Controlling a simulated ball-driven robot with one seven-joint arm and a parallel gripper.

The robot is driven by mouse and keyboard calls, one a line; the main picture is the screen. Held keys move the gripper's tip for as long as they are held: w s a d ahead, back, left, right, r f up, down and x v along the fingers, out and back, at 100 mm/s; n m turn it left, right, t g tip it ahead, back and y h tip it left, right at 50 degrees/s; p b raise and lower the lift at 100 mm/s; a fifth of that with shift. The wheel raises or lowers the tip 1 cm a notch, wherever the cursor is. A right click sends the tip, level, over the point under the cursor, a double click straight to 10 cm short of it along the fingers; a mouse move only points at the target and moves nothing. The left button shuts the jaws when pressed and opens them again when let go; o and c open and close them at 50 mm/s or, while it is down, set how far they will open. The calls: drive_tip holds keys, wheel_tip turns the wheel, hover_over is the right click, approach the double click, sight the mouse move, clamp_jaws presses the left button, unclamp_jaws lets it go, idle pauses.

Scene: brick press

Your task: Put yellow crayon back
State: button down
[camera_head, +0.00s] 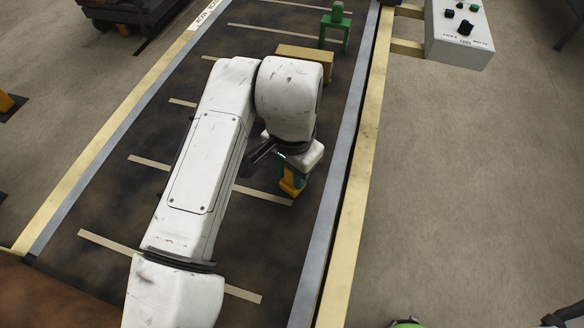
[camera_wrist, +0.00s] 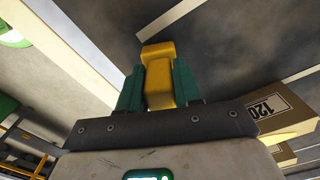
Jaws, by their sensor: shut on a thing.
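A yellow, blocky piece with a wider end (camera_wrist: 158,52) is between the two green fingers of my gripper (camera_wrist: 158,82) in the wrist view. I take it for the yellow crayon, though its shape looks more like a small block. My gripper is shut on it. In the head view my gripper (camera_head: 293,174) hangs over the dark striped bed, near its right edge, with the yellow piece (camera_head: 290,189) below it. I cannot tell whether the piece touches the bed. My arm hides part of the bed.
A tan box (camera_head: 306,58) lies farther up the bed, partly behind my arm; a box marked 120 (camera_wrist: 272,106) shows in the wrist view. A green stand (camera_head: 335,28) is beyond it. A grey control panel (camera_head: 460,40) stands at upper right, outside the yellow rail (camera_head: 366,160).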

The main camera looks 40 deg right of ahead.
drive_tip(key=c, duration=0.8)
unclamp_jaws()
drive_tip(key=shift+f, duration=0.1)
wheel_tip(320, 180, up, 12)
drive_tip(key=shift+r+b, duration=0.2)
drive_tip(key=shift+b, duration=0.4)
